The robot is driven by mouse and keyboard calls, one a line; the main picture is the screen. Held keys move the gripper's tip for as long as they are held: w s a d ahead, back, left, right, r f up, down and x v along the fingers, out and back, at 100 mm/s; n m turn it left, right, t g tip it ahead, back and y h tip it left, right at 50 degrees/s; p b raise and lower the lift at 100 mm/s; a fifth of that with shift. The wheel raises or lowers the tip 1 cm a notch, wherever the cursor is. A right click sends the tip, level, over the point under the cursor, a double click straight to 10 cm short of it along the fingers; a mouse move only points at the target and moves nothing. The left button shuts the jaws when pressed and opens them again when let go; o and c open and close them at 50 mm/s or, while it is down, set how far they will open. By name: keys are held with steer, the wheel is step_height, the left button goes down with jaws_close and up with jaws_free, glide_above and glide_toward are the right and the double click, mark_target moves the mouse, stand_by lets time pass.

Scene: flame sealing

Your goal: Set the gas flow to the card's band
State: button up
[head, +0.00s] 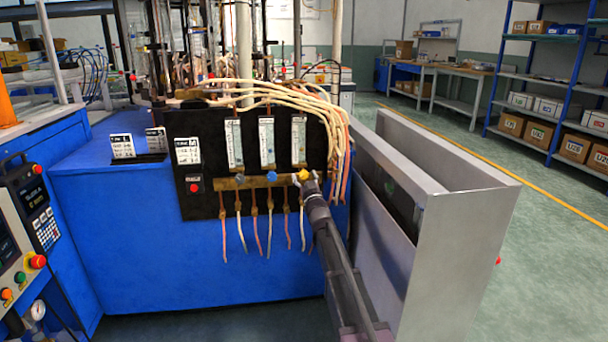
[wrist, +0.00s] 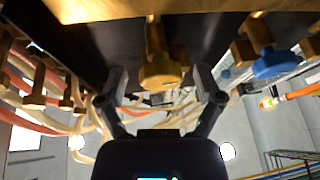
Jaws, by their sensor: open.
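A black gas panel (head: 210,205) on the blue cabinet carries three upright flow tubes: left (head: 234,144), middle (head: 267,143) and right (head: 299,141). Below them runs a brass bar with valve knobs. The yellow knob (head: 304,175) is under the right tube and the blue knob (head: 271,178) under the middle one. My gripper (head: 309,184) is at the yellow knob. In the wrist view the yellow knob (wrist: 160,72) lies between my open fingers, with gaps on both sides; the blue knob (wrist: 275,66) is at right. A white card (head: 187,151) is on the panel; its print and the tube readings are too small to read.
Two more white cards, (head: 122,146) and (head: 156,141), stand on the cabinet top. A red button (head: 194,187) is at the panel's lower left. Pale hoses (head: 285,88) arch over the panel. A grey metal enclosure (head: 455,240) stands close right of my arm.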

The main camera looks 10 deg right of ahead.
steer(key=shift+c, duration=0.3)
steer(key=c, duration=1.1)
steer(key=shift+w+n+g+y, duration=0.1)
steer(key=shift+n+g+y, duration=0.3)
steer(key=shift+n, duration=0.7)
steer(key=o, duration=1.2)
steer(key=shift+c, duration=0.2)
steer(key=shift+m+t+h, duration=0.3)
steer(key=shift+m+h, duration=0.1)
steer(key=shift+m, duration=0.6)
